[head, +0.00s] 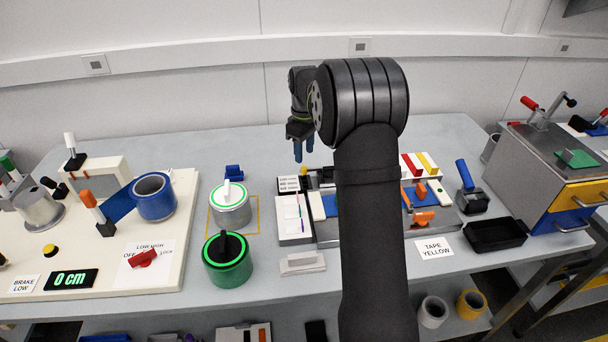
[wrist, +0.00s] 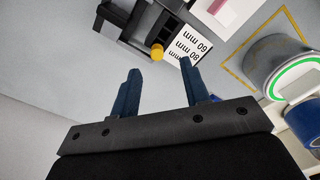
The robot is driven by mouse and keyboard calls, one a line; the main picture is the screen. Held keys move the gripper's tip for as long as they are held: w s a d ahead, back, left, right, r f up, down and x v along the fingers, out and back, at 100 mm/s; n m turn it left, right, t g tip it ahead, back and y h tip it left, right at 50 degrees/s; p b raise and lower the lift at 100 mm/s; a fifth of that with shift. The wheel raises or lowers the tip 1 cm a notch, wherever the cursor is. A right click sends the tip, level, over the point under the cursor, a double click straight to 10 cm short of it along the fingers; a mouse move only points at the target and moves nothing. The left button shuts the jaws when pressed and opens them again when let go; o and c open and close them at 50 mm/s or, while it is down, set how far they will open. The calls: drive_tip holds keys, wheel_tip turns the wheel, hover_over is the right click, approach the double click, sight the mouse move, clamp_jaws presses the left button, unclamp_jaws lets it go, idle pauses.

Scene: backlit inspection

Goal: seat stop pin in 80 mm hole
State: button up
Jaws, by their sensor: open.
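The likely stop pin, a small part with a round yellow head (wrist: 157,51), stands by the dark fixture (wrist: 150,22). It also shows just below my fingers in the head view (head: 304,171). A white label card (wrist: 190,48) beside it carries several mm markings, upside down in the wrist view and too coarse to read surely. My gripper (wrist: 160,67) is open and empty, its blue fingers pointing down. In the wrist view the yellow head lies between and slightly beyond the fingertips, apart from them. The 80 mm hole cannot be made out; my arm hides part of the fixture in the head view.
Left of the fixture, a silver can (head: 231,207) stands in a yellow outline and a green can (head: 227,262) in front. A blue clip-like part (head: 234,173) sits behind. A black tray (head: 495,236) lies right. The bench behind my gripper is mostly clear.

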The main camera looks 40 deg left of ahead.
sight(304, 167)
drive_tip(key=shift+w+a+f, duration=0.1)
drive_tip(key=shift+w+f, duration=0.05)
drive_tip(key=shift+f, duration=1.35)
drive_tip(key=shift+w+a+f, duration=0.1)
drive_tip(key=shift+f, duration=1.4)
clamp_jaws()
